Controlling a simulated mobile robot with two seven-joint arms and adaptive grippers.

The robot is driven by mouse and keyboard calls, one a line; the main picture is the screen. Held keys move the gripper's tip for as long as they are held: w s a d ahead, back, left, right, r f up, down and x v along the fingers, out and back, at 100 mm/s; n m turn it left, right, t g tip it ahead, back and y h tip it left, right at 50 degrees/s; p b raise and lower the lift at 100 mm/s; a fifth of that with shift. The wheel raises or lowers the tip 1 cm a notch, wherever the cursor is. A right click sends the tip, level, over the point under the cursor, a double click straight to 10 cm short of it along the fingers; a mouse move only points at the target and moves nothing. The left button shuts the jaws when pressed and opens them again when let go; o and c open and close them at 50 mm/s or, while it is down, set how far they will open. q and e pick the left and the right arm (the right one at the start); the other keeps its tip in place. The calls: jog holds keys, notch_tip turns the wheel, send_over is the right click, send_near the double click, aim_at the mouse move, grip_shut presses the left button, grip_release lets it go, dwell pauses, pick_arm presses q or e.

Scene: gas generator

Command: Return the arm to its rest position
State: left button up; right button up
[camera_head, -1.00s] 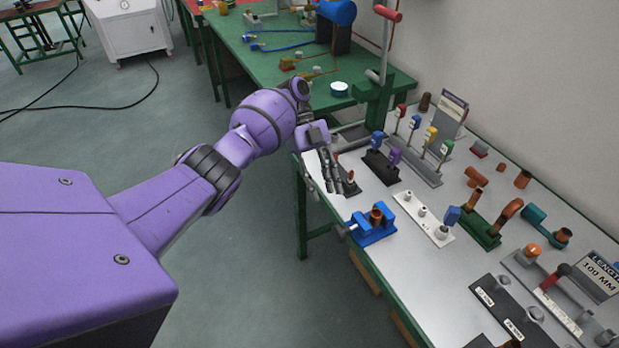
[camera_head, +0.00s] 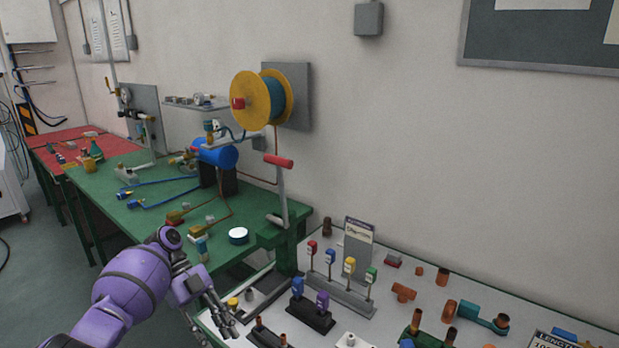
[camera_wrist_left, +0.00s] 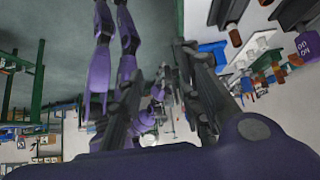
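My left arm is purple and comes in from the bottom left of the head view. Its dark gripper (camera_head: 228,326) is over the front left edge of the white-topped table (camera_head: 385,255), close to the small fittings there. In the left wrist view its two dark fingers (camera_wrist_left: 165,85) stand apart with nothing held between them, so it is open. Purple links of my own body show behind the fingers in that view. My right gripper cannot be made out in either view.
Keyed stands in red, blue, yellow and green (camera_head: 340,293) and a black stand with blue and purple pieces (camera_head: 310,315) are right of the gripper. A green bench (camera_head: 262,207) with a blue tank (camera_head: 214,153) lies behind. Open floor (camera_head: 45,275) is at left.

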pick_arm(q)
jog(key=s+d+f+n+t+y, duration=0.15)
jog(key=s+f+n, duration=0.3)
jog(key=f, duration=0.55)
jog(key=s+a+f+n+t+y, duration=0.1)
jog(key=s+f+n+t, duration=0.3)
jog(key=f, duration=0.6)
jog(key=s+d+f+n+y, duration=0.1)
jog(key=s+f+n, duration=0.2)
jog(key=s+f, duration=0.5)
jog(key=s+d+f+n+t, duration=0.1)
jog(key=s+f+n+t, duration=0.25)
jog(key=s+n, duration=0.35)
jog(key=s+a+r+n+t+y, duration=0.1)
jog(key=s+r+n+t+y, duration=0.2)
jog(key=r, duration=0.6)
jog(key=s+n+t, duration=0.2)
jog(key=s+n, duration=0.1)
jog(key=s, duration=0.1)
jog(key=shift+s+n, duration=0.15)
jog(key=shift+n, duration=0.2)
pick_arm(e)
jog(key=shift+s+d+f, duration=0.15)
jog(key=shift+f, duration=0.1)
pick_arm(q)
jog(key=shift+a, duration=0.1)
